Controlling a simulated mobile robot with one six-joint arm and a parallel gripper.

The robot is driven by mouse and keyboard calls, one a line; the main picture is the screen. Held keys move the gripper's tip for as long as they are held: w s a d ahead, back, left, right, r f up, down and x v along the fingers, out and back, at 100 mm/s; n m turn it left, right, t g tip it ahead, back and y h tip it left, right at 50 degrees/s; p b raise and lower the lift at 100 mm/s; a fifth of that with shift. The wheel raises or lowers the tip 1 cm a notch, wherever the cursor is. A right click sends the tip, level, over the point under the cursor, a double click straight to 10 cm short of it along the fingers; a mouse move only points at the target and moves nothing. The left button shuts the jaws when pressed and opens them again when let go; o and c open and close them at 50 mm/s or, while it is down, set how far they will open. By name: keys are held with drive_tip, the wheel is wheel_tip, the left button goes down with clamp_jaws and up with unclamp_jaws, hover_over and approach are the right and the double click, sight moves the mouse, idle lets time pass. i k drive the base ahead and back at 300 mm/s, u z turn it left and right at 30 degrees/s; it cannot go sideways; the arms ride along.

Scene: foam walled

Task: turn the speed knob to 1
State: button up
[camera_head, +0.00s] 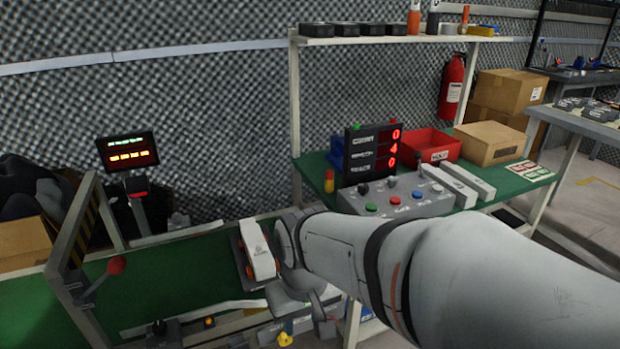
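A black knob (159,327) stands on a small dark box at the front edge of the green belt, at the lower left. Its label and pointer are too small to read, so I cannot tell its setting or be sure that it is the speed knob. More dark knobs (363,188) stand on the grey control panel (430,203). My arm comes in from the lower right, and its wrist (298,288) is over the right end of the belt, right of the black knob and apart from it.
A white and orange part (258,250) sits on the green belt (190,270) beside my wrist. A red-knobbed lever (116,265) and a frame stand at the left. A display (372,152) reads 0, 4, 0 above the panel. A red bin (430,145) is behind.

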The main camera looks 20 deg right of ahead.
sight(363, 188)
drive_tip(key=k, duration=0.8)
drive_tip(key=u, duration=0.5)
drive_tip(key=i, duration=1.4)
drive_tip(key=z, duration=2.2)
drive_tip(key=i, duration=0.45)
drive_tip(key=u, duration=0.05)
